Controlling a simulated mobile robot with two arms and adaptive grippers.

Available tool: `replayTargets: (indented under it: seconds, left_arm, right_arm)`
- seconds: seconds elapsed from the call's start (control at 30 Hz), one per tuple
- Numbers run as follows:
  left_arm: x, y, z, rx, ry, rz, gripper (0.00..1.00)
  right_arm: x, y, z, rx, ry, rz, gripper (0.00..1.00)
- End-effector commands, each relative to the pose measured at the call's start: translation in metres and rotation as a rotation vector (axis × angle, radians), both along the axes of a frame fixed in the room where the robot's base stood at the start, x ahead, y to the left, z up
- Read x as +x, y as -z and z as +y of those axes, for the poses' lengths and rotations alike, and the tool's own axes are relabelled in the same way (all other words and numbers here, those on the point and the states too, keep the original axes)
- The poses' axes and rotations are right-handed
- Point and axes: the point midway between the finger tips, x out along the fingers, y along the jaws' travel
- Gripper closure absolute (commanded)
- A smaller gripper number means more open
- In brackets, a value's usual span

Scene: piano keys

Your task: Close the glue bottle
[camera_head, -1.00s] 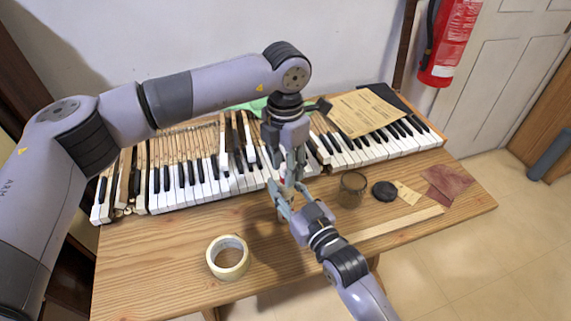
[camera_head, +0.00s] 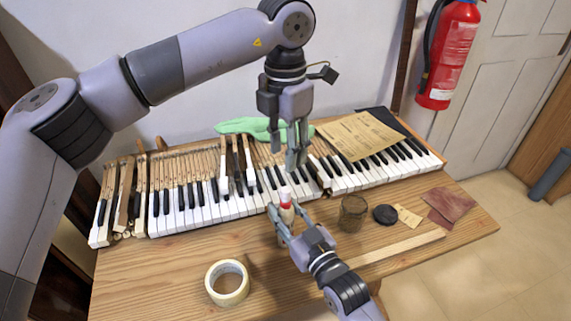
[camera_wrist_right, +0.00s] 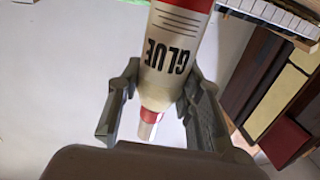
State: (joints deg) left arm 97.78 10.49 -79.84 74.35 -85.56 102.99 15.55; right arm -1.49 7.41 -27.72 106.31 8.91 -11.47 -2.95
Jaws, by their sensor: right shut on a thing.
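The glue bottle (camera_head: 287,212) stands about upright between the fingers of my right gripper (camera_head: 284,217), above the table's front part. In the right wrist view the white glue bottle (camera_wrist_right: 172,60) shows its GLUE label upside down, with a red band at the top edge. A red collar with a pale tip (camera_wrist_right: 150,122) is at its narrow end. My right gripper (camera_wrist_right: 160,105) is shut on the bottle's body. My left gripper (camera_head: 296,160) hangs fingers down, above and apart from the bottle's top.
The piano keyboard (camera_head: 190,212) lies behind the bottle on the wooden table (camera_head: 150,270). A tape roll (camera_head: 228,282) is at the front left. A glass jar (camera_head: 352,213), a black round thing (camera_head: 385,214) and a wooden strip (camera_head: 395,247) are to the right.

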Motion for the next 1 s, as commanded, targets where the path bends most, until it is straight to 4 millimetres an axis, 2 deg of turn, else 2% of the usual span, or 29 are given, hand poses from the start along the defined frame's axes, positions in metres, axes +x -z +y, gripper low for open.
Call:
replayTargets:
  seconds: [0.1,0.37,0.4,0.73,1.0]
  left_arm:
    - [-0.0004,-0.0063,-0.0002,0.000,0.001,0.001,0.61]
    - [-0.0004,-0.0071,-0.0001,0.000,0.001,0.001,0.61]
    - [-0.0004,-0.0071,-0.0002,0.000,0.001,0.001,0.61]
    - [-0.0003,-0.0068,0.0000,0.000,0.000,0.000,0.61]
    - [-0.0002,-0.0068,0.0001,0.000,0.000,0.000,0.61]
  right_arm:
    - [-0.0001,0.0004,-0.0001,0.000,0.000,0.001,1.00]
    - [-0.0001,0.0003,-0.0001,0.000,0.000,0.001,1.00]
    - [-0.0001,0.0003,-0.0001,0.000,0.000,0.001,0.65]
    - [-0.0001,0.0001,0.0000,0.000,0.000,0.000,0.43]
    - [-0.0003,0.0001,-0.0002,0.000,0.000,0.000,0.43]
